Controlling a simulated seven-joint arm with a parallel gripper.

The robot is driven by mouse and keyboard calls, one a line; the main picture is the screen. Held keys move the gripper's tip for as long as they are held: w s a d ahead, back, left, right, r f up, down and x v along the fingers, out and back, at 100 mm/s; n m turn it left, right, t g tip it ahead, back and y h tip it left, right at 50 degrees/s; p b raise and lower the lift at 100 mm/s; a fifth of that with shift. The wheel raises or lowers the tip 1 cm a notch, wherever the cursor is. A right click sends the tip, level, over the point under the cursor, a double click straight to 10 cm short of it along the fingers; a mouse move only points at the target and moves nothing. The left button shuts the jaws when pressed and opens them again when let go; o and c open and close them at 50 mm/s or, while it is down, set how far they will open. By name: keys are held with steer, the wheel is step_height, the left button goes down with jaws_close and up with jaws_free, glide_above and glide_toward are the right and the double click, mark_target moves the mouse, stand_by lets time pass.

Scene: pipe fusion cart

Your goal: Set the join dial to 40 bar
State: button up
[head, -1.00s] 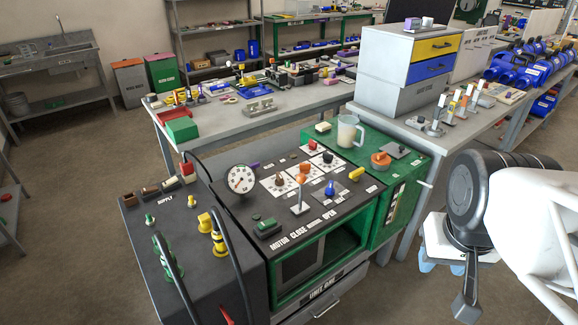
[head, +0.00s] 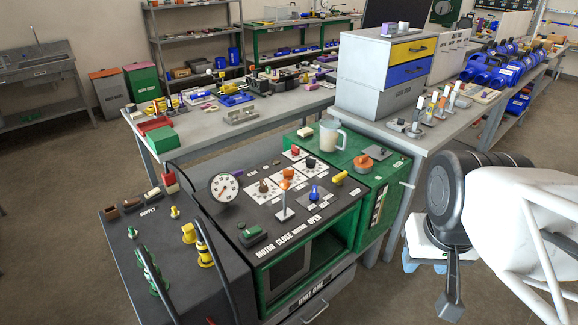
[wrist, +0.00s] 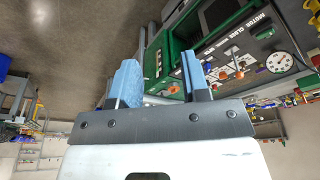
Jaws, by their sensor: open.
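A round white gauge (head: 225,186) stands at the panel's left. My gripper (head: 428,262) is right of the cart, apart from the panel. In the wrist view its blue fingers (wrist: 160,72) are open and empty, with the panel upside down beyond.
A lever (head: 285,212), a blue knob (head: 314,192) and a green switch (head: 253,235) stand on the panel. A jug (head: 331,136) and an orange-topped part (head: 363,162) sit on the cart's green top. Black hoses (head: 218,262) rise at left.

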stand_by(0.3)
steer(key=w+a+r+n, duration=0.1)
steer(key=w+a, duration=0.1)
steer(key=w, duration=0.6)
steer(key=w+a+r+n, duration=0.1)
steer(key=w+a+r, duration=0.15)
steer(key=w, duration=0.55)
steer(key=n+g, duration=0.3)
steer(key=n, duration=0.1)
glide_above(263, 182)
steer(key=f, duration=2.4)
steer(key=shift+s+d+f, duration=0.1)
steer(key=shift+d+f, duration=0.2)
steer(key=shift+f, duration=0.05)
steer(key=shift+w+a+f, duration=0.2)
steer(key=shift+a+f, duration=0.15)
steer(key=shift+f, duration=0.05)
